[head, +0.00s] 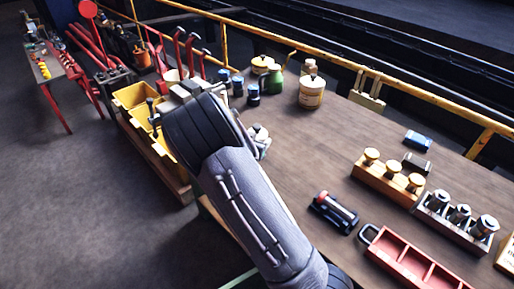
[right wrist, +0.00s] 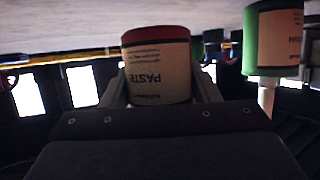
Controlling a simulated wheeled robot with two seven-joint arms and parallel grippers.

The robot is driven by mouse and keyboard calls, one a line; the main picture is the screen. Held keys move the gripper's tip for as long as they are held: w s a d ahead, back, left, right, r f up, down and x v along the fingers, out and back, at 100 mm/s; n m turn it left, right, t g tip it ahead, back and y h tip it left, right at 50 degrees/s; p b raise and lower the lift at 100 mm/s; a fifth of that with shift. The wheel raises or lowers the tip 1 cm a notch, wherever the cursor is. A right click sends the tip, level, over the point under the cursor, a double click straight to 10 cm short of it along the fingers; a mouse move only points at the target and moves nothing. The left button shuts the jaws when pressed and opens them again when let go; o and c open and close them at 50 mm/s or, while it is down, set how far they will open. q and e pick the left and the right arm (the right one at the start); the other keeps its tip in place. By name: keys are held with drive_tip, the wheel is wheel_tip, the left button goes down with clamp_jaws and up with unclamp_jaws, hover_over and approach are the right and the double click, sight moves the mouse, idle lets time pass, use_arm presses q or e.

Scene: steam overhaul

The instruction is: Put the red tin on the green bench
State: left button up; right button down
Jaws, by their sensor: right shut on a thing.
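My right gripper (head: 260,142) is over the left part of a brown-topped bench (head: 335,140), with green framing below its edge. In the right wrist view, which is upside down, the gripper (right wrist: 155,95) is shut on a tin (right wrist: 157,75) with a red band and a cream label reading PASTE. The tin's red end is close to the pale surface; I cannot tell whether it touches. In the head view my arm and gripper hide most or all of the tin. My left gripper is not in view.
On the bench are dark jars (head: 253,95), a cream canister (head: 312,92), a red tray (head: 412,262) and wooden-knobbed blocks (head: 388,178). Yellow bins (head: 132,96) stand left. The bench middle is clear.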

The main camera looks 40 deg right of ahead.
drive_tip(key=shift+w+f, duration=0.15)
drive_tip(key=shift+f, duration=1.4)
drive_tip(key=shift+f, duration=0.15)
drive_tip(key=shift+f, duration=0.1)
drive_tip(key=shift+c, duration=2.4)
unclamp_jaws()
